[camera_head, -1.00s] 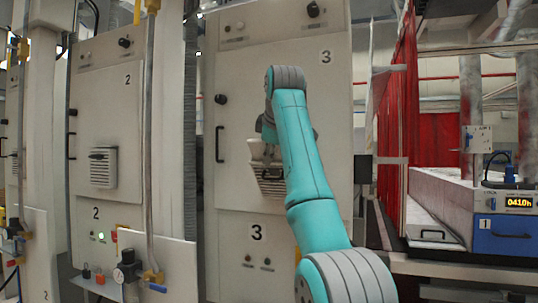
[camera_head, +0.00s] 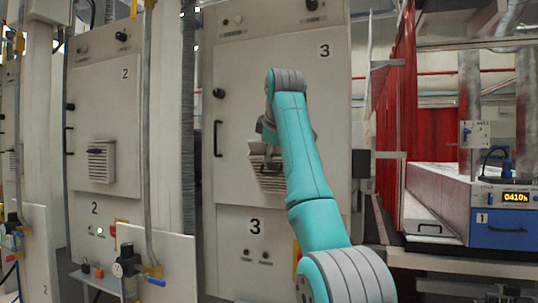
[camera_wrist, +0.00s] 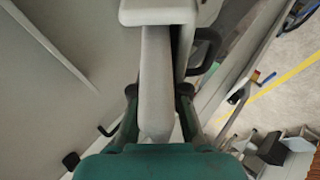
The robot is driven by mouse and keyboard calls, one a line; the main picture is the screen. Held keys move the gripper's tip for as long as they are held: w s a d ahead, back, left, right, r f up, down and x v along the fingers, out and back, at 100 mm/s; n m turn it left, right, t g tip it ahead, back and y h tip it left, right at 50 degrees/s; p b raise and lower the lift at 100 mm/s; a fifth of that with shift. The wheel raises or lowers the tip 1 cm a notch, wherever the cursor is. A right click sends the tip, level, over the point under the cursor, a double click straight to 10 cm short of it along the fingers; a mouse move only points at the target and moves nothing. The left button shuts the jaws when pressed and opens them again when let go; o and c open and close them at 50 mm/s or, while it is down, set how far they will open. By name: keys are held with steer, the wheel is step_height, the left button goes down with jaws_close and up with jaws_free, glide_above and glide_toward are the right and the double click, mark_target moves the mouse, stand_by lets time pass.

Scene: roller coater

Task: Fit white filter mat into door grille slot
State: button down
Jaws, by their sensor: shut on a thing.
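The door grille (camera_head: 266,180) is a slatted housing on the cabinet door marked 3, partly hidden behind my arm. My gripper (camera_head: 268,138) is at the top of the grille, mostly covered by my own arm. In the wrist view my gripper (camera_wrist: 158,92) is shut on the white filter mat (camera_wrist: 156,75), a pale, narrow edge-on strip between the two fingers. The mat's far end meets a pale housing (camera_wrist: 160,12) at the top of the picture. Whether it sits inside the slot there I cannot tell. The mat is hard to make out in the head view.
Door 3 has a black handle (camera_head: 218,139) left of the grille. Cabinet 2 (camera_head: 105,120), with its own grille (camera_head: 101,162), stands to the left. A blue-fronted machine (camera_head: 498,230) and a red curtain (camera_head: 392,125) are on the right.

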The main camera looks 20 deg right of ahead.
steer(key=shift+f, duration=0.1)
steer(key=c, duration=1.1)
jaws_free()
steer(key=shift+w+d, duration=0.1)
steer(key=v, duration=1.2)
